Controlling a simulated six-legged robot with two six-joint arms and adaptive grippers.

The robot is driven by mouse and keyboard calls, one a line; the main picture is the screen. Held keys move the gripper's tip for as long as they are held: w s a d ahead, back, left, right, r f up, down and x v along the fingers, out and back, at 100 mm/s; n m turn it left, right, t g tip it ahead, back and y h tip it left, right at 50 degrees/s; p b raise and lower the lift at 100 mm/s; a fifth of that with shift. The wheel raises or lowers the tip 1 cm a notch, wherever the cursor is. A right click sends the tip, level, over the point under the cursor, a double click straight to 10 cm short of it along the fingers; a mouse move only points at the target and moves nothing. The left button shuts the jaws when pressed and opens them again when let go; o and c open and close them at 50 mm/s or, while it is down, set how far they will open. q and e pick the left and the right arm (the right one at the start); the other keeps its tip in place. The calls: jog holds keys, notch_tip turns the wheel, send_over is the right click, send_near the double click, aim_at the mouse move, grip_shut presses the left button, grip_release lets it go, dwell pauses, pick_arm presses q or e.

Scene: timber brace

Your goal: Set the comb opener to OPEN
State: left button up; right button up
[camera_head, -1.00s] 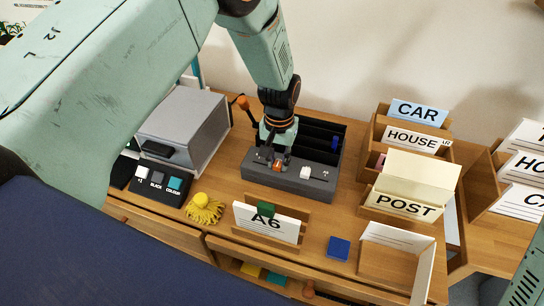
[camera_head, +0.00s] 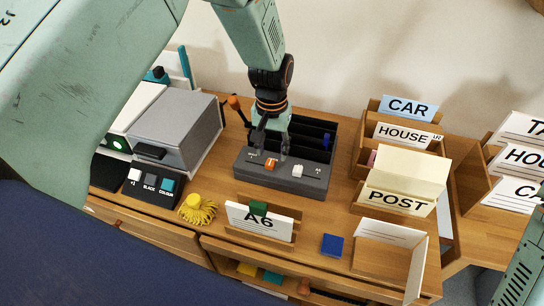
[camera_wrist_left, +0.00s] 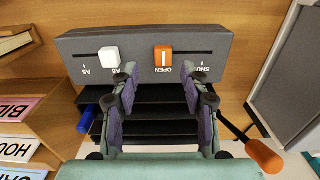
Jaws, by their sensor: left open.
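The comb opener is a dark grey box (camera_head: 265,182) with black comb slots behind its sloped front. Its orange slider knob (camera_head: 271,164) also shows in the left wrist view (camera_wrist_left: 163,55), lined up with the word OPEN and away from SHUT. A white knob (camera_wrist_left: 109,56) sits further along, near paper-size labels. My left gripper (camera_head: 270,152) is above the box, near the orange knob. In the left wrist view its fingers (camera_wrist_left: 158,88) are spread, with nothing between them and apart from the knob. My right gripper is out of view.
A grey machine (camera_head: 178,128) stands left of the box, and an orange-handled lever (camera_head: 236,104) rises between them. A yellow tassel (camera_head: 197,209), an A6 card holder (camera_head: 260,222) and a blue block (camera_head: 332,245) lie in front. Labelled card trays (camera_head: 362,195) stand to the right.

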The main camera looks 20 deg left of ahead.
aim_at(270, 163)
pick_arm(q)
notch_tip(270, 163, up, 8)
jog(key=shift+s+a+f, duration=0.1)
jog(key=shift+a, duration=0.05)
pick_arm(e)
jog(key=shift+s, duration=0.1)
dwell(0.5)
